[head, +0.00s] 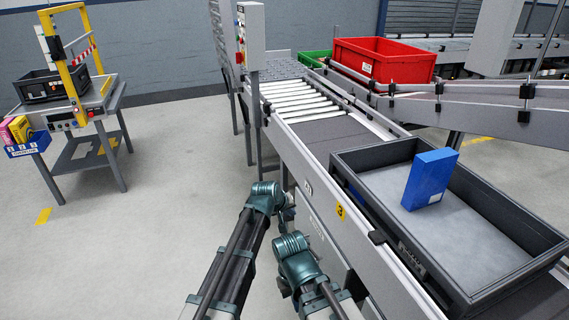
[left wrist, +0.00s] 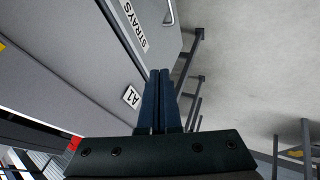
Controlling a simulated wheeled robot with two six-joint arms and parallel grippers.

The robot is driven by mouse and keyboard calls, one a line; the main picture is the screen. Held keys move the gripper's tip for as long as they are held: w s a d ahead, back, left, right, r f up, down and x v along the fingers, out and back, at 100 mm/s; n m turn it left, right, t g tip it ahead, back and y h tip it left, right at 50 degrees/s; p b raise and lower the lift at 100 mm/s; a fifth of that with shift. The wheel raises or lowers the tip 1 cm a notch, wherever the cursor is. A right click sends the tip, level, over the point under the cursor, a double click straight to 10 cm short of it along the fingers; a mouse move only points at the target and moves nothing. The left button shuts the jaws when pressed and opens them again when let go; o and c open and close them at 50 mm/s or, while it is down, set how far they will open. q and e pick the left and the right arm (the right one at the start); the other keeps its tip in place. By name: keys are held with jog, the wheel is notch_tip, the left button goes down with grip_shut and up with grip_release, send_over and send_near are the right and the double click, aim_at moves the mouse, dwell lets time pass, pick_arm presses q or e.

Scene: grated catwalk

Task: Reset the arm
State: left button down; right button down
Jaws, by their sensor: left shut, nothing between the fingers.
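My left arm comes in from the bottom left of the head view, and my left gripper (head: 287,212) is small and partly hidden by the arm links, low beside the conveyor's near side. In the left wrist view the left gripper (left wrist: 159,75) has its two dark blue fingers together, with nothing between them. It points along a grey panel (left wrist: 85,55) with labels reading "STRAYS" and "A1". My right arm shows at bottom centre of the head view, bent, but its gripper's fingers are not visible.
A conveyor (head: 330,130) runs along my right. On it a dark grey tote (head: 345,165) holds an upright, slightly tilted blue box (head: 430,178). A red bin (head: 385,60) stands behind. A workstation table (head: 75,140) is at left. The floor between is clear.

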pick_arm(q)
jog(key=s+a+f+m+g+y, duration=0.1)
jog(key=s+a+f+g+y, duration=0.15)
jog(key=s+a, duration=0.9)
jog(key=s+a+f+m+g+y, duration=0.1)
jog(key=s+a+f+g+y, duration=0.15)
jog(key=s+a, duration=0.95)
jog(key=s+d+r+m+p, duration=0.1)
jog(key=s+d+r+p, duration=0.1)
jog(key=d+r+p, duration=0.2)
jog(key=s+d+r+m+g+p, duration=0.1)
jog(key=s+d+r+p, duration=0.1)
jog(key=r+p, duration=0.8)
jog(key=s+d+r+m+p, duration=0.2)
jog(key=d+r+p, duration=0.3)
jog(key=r+p, duration=0.1)
jog(key=shift+s+d+r+p, duration=0.25)
jog(key=shift+d+r+p, duration=0.15)
jog(key=shift+r, duration=0.4)
